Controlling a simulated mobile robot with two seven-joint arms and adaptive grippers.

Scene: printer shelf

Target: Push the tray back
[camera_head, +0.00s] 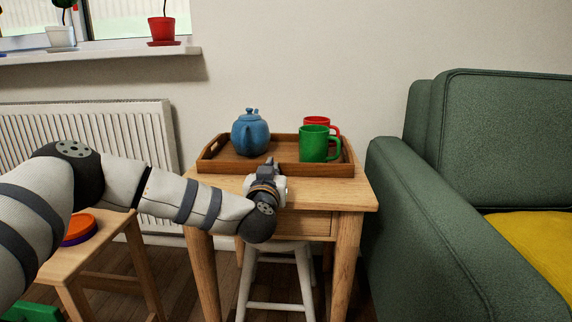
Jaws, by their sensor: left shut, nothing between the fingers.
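A brown wooden tray (223,167) sits on a small wooden side table (345,195), near its back edge by the wall. A blue teapot (250,134), a green mug (314,146) and a red mug (318,121) stand in the tray. My left gripper (268,164) is shut and empty at the tray's front side, left of the green mug. Its fingers overlap the tray's front wall in the picture, and I cannot tell whether they touch it. My right gripper is not in view.
A green sofa (405,195) stands close on the right of the table. A white radiator (110,135) is on the wall at left. A white stool (272,307) is under the table, and a lower wooden table (100,245) stands at left.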

